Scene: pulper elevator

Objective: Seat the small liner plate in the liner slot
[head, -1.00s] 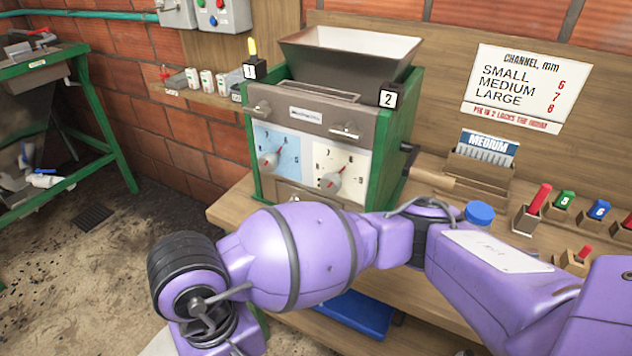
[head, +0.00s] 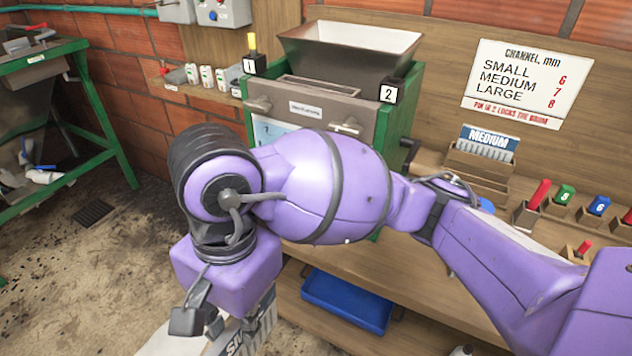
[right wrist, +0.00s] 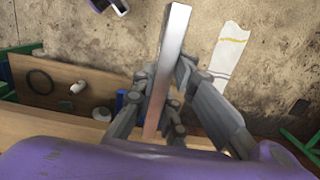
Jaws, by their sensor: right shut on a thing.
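The small liner plate (head: 258,332), silvery with dark lettering, is held in my right gripper (head: 203,320) in front of the bench. Its lower part runs out of the bottom of the head view. In the right wrist view the plate (right wrist: 168,60) stands edge-on between the closed fingers (right wrist: 160,92). The green-sided pulper (head: 395,120) stands on the bench behind my right arm. A long recess (head: 318,88) shows on its top below the hopper; I cannot tell whether it is the liner slot. My arm hides most of the pulper's front. My left gripper is out of view.
A wooden rack (head: 478,170) holds the medium plate (head: 488,142) right of the pulper. Small blocks with coloured pegs (head: 565,195) stand on the bench's right. A blue tray (head: 347,300) lies on the lower shelf. The floor at left is mostly clear.

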